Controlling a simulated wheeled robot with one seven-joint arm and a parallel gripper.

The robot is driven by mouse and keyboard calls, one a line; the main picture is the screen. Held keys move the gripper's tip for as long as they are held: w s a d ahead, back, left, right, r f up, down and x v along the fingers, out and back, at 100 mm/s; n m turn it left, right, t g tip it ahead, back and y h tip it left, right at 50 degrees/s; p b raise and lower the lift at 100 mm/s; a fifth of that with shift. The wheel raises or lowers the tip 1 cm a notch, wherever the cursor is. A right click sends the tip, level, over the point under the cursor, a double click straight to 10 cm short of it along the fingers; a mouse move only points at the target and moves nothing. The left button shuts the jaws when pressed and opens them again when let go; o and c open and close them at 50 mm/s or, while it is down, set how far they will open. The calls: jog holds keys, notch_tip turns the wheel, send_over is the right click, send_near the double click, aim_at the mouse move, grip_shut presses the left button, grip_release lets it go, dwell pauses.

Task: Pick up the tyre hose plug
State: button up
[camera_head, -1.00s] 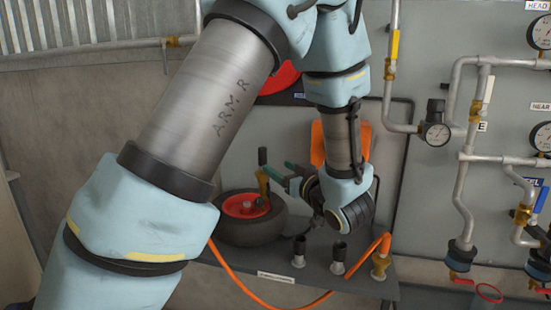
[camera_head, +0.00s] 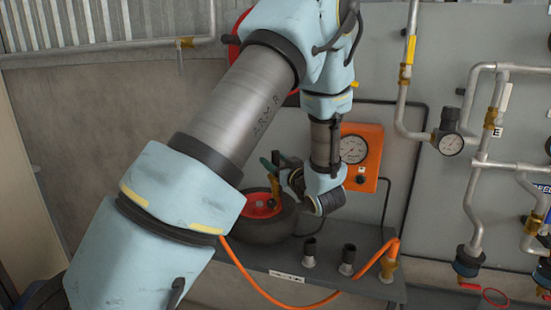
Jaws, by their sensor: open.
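An orange hose (camera_head: 262,289) ends at the right in a brass fitting (camera_head: 388,269) standing on the dark shelf (camera_head: 335,279). The hose loops down left and passes behind my arm near a small black tyre (camera_head: 268,229) with a red hub. A brass piece with a black top (camera_head: 275,186) stands upright over the tyre's hub. Which brass piece is the tyre hose plug I cannot tell for sure. My gripper (camera_head: 274,168), with green fingers, is open beside the upright brass piece, well left of the fitting on the shelf. Whether it touches the piece is unclear.
Two black-topped sockets (camera_head: 347,257) stand on the shelf between tyre and brass fitting. An orange gauge box (camera_head: 360,158) hangs on the wall behind my wrist. Pipes with a gauge (camera_head: 451,144) and valves fill the right wall.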

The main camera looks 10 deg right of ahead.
grip_shut()
dwell(0.5)
